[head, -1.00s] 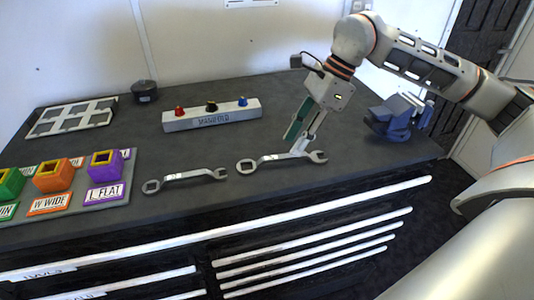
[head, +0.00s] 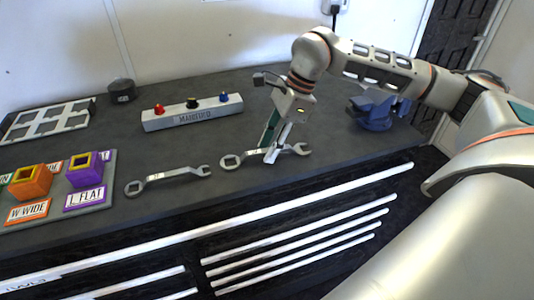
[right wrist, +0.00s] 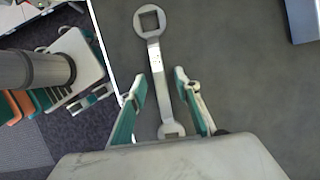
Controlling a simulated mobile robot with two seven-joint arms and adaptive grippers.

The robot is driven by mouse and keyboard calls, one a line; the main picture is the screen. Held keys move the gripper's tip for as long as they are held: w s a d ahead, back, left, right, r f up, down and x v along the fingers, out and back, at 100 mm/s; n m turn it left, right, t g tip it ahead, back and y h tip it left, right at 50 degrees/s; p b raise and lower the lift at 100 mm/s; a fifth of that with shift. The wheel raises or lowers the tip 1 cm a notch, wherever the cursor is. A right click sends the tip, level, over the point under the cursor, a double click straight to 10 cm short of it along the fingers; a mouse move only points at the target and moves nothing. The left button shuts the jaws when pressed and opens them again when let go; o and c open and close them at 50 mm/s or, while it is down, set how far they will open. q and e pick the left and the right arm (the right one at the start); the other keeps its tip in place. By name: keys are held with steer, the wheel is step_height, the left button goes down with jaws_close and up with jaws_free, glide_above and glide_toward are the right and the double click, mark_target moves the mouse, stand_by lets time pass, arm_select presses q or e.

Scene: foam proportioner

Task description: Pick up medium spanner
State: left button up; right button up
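Two grey metal spanners lie flat on the dark bench top. The left spanner (head: 168,178) lies apart from my gripper. The right spanner (head: 250,158) looks a little longer, and my right gripper (head: 270,152) is at its handle. I cannot tell from labels which is the medium one. In the right wrist view, my right gripper (right wrist: 158,82) is open, with one finger on each side of the spanner's handle (right wrist: 155,60). The square box end points away from the palm; the open end lies near the palm. Contact with the handle is not clear. My left gripper is not in view.
A manifold block (head: 192,112) with coloured knobs stands behind the spanners. Orange (head: 30,182) and purple (head: 86,170) labelled sockets sit on a tray at left. A blue vise-like object (head: 374,112) is at right. A grey grid rack (head: 47,122) and dark cylinder (head: 122,90) are further back.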

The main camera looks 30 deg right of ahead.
jaws_close()
steer(key=shift+r, duration=0.1)
